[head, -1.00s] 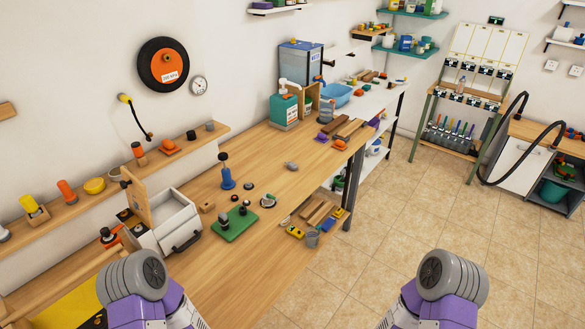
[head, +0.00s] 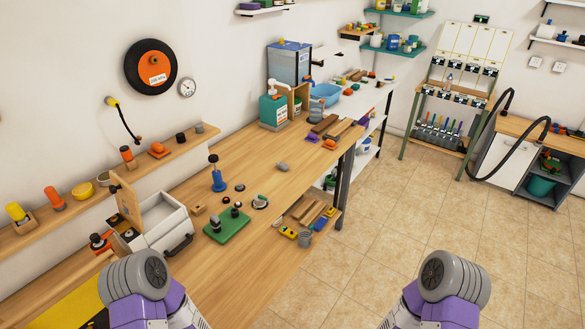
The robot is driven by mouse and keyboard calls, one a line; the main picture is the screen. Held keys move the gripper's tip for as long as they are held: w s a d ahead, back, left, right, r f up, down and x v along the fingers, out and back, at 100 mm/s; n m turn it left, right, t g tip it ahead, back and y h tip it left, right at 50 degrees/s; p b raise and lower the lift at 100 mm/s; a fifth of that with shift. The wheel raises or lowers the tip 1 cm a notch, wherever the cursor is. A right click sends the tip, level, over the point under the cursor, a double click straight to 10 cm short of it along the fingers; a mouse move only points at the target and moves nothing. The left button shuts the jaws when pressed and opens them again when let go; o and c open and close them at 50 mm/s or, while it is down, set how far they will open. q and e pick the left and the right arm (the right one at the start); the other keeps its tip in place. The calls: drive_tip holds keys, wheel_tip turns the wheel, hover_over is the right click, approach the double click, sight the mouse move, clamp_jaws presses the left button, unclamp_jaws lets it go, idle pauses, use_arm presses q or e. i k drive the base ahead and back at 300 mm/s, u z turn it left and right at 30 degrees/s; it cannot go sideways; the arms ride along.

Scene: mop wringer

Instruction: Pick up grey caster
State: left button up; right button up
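A small grey object (head: 282,167), which may be the grey caster, lies on the wooden workbench (head: 262,147) right of the blue upright tool; it is too small to tell for certain. A ring-shaped grey part with a dark centre (head: 260,202) lies nearer, beside the green board. My two purple and grey arms show at the bottom left and bottom right, away from these objects. Neither gripper's fingers are in view.
A green board (head: 227,225) with dark posts, a blue tool (head: 217,177) and an open white drawer box (head: 163,227) stand on the bench. Tiled floor is clear to the right.

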sight(280, 166)
drive_tip(key=z, duration=1.6)
drive_tip(key=i, duration=2.55)
drive_tip(key=u, duration=3.85)
